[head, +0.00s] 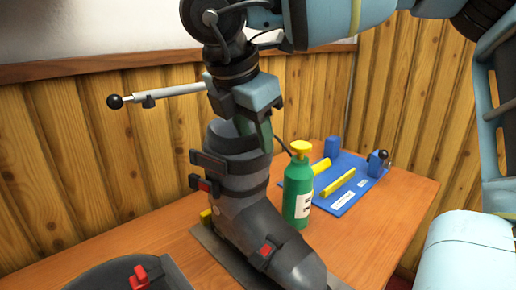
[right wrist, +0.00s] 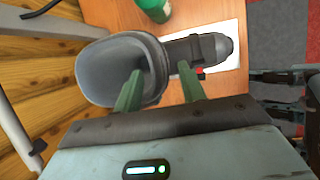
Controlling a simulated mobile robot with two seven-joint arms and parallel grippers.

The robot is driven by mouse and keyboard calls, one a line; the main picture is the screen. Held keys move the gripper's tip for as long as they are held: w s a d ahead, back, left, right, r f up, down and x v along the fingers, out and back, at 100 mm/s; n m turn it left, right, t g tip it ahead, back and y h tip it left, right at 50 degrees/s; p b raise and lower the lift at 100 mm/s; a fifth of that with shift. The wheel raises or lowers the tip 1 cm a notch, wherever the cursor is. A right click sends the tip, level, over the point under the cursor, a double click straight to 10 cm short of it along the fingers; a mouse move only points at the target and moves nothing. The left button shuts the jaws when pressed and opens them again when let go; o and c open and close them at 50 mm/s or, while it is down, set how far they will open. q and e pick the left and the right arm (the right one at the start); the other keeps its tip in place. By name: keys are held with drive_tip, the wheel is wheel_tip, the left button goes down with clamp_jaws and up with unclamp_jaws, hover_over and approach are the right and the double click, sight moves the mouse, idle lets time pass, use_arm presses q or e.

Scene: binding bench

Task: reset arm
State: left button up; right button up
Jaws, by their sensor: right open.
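My right gripper (head: 255,118) is at the top of a grey ski boot (head: 232,172) that stands upright on the bench. It is open, with nothing clamped between its green fingers. In the right wrist view, the gripper's (right wrist: 160,85) left finger overlaps the open boot cuff (right wrist: 110,65) and the right finger lies past the cuff's rim, over the boot's front. I cannot tell whether either finger touches the boot.
A green bottle (head: 298,188) with a yellow cap stands close right of the boot. A blue mat (head: 345,200) with yellow bars (head: 339,184) lies behind it. A ball-ended rod (head: 170,93) is behind the gripper. A dark object with a red lever (head: 138,276) is front left. The bench's (head: 385,225) right front is clear.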

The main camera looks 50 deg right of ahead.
drive_tip(key=shift+v, duration=1.1)
